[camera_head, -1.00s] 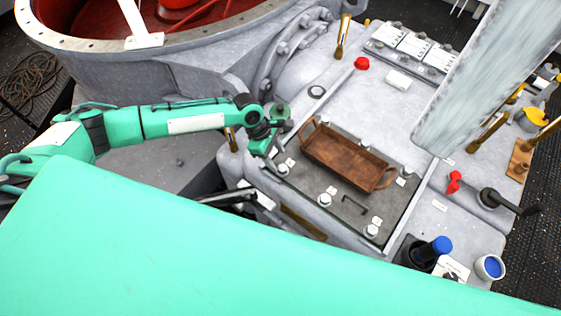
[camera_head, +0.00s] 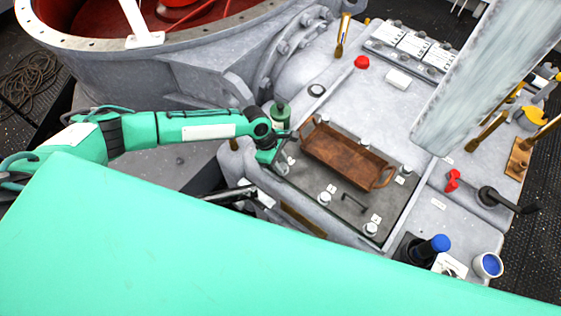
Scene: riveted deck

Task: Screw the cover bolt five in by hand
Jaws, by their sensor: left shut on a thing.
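The dark cover plate (camera_head: 330,183) lies on the grey housing with bright hex bolts and small white labels along its edges. My left gripper (camera_head: 272,163) is at the plate's near left corner, pointing down, its fingers shut on the cover bolt (camera_head: 281,169) there. The gripper partly hides this bolt, and how deep it sits cannot be told. Other bolts stand on the near edge, one in the middle (camera_head: 324,198) and one at the right corner (camera_head: 370,229). My right gripper is not in view.
A brown tray (camera_head: 312,130) with handles lies on the plate, close to my left gripper. A dark handle (camera_head: 354,203) stands on the plate. A thick grey beam (camera_head: 470,80) crosses the upper right. A blue-topped bottle (camera_head: 440,243) and a cup (camera_head: 487,266) stand at right.

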